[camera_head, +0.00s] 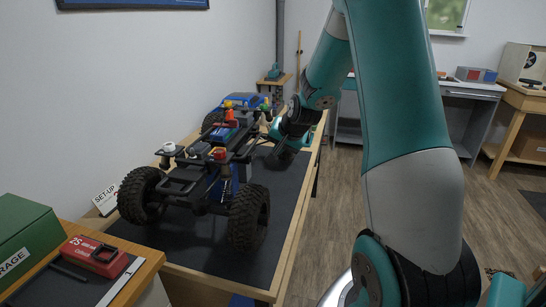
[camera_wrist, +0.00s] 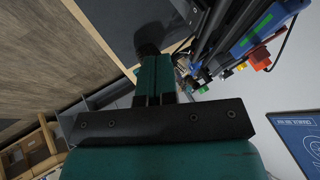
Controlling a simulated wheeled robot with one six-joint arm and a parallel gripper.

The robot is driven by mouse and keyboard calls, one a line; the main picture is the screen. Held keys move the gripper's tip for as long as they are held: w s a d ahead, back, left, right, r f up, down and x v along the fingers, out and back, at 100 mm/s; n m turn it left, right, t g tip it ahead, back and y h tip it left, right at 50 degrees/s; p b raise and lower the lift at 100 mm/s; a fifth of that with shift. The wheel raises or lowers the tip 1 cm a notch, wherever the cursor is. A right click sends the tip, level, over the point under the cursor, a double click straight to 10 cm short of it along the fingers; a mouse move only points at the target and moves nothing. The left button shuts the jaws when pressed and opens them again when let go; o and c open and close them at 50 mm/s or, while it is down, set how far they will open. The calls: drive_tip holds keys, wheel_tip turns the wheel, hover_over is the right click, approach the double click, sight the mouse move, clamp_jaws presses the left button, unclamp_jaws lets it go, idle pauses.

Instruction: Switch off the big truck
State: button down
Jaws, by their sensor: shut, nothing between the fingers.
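The big truck (camera_head: 190,182) is an open black chassis with large knobby tyres, standing upright on a dark mat. Its blue part with a green strip (camera_wrist: 256,32) and a red piece (camera_wrist: 260,57) beside it show at the upper right of the wrist view. In the head view, red, yellow and green pieces sit on top of the chassis; I cannot tell which part is the switch. My gripper (camera_wrist: 154,78) is shut and empty. In the head view it is beside the truck's far right side, partly hidden by my arm; contact is unclear.
A blue vehicle body (camera_head: 245,102) sits behind the chassis. The wood-edged bench has bare mat (camera_head: 275,215) at the right. A white SET-UP sign (camera_head: 105,200) is by the wall.

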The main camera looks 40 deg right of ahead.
drive_tip(key=shift+v, duration=1.15)
drive_tip(key=shift+a, duration=0.1)
